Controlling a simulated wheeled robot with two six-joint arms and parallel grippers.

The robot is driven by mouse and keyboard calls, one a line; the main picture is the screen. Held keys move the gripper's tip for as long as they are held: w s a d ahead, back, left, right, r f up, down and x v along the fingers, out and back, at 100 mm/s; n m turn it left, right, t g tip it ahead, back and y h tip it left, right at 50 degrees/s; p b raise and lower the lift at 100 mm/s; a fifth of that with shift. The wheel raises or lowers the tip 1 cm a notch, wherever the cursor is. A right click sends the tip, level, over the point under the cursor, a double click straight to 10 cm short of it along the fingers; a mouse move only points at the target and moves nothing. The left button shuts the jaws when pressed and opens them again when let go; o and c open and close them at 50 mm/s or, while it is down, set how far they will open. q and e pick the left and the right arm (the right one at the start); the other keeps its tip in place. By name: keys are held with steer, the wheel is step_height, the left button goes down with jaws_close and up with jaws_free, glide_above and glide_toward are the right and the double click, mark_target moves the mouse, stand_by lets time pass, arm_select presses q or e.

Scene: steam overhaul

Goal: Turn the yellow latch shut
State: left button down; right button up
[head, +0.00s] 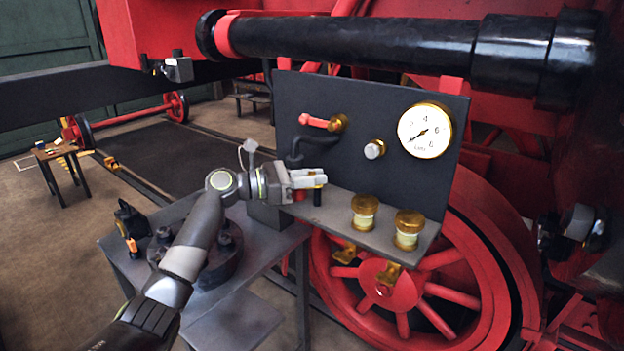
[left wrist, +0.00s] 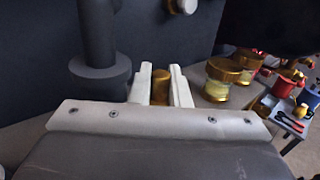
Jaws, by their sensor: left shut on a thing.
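My left gripper (head: 308,180) is in front of the dark gauge panel (head: 280,110), just above the left part of its shelf. In the left wrist view its two pale fingers (left wrist: 160,88) are closed on a small brass-yellow piece (left wrist: 161,84), mostly hidden by the hand. I cannot tell whether this piece is the yellow latch. In the head view the fingers hide it. Two yellow lever-like fittings, a left one (head: 345,255) and a right one (head: 388,277), hang under the shelf.
Two brass cups (head: 364,212) (head: 408,230) stand on the shelf right of the gripper. A red-handled valve (head: 318,121), a knob (head: 375,149) and a round gauge (head: 425,130) are on the panel. A grey bench (head: 240,318) stands below my arm. A red wheel (head: 470,270) is behind.

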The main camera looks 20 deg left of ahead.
arm_select(q)
steer(key=c, duration=1.5)
jaws_free()
steer(key=shift+o, duration=0.2)
steer(key=b+v, duration=0.5)
steer(key=v, duration=1.2)
steer(key=shift+s+a+b, duration=0.15)
steer(key=shift+a+b, duration=0.05)
steer(key=shift+b, duration=0.15)
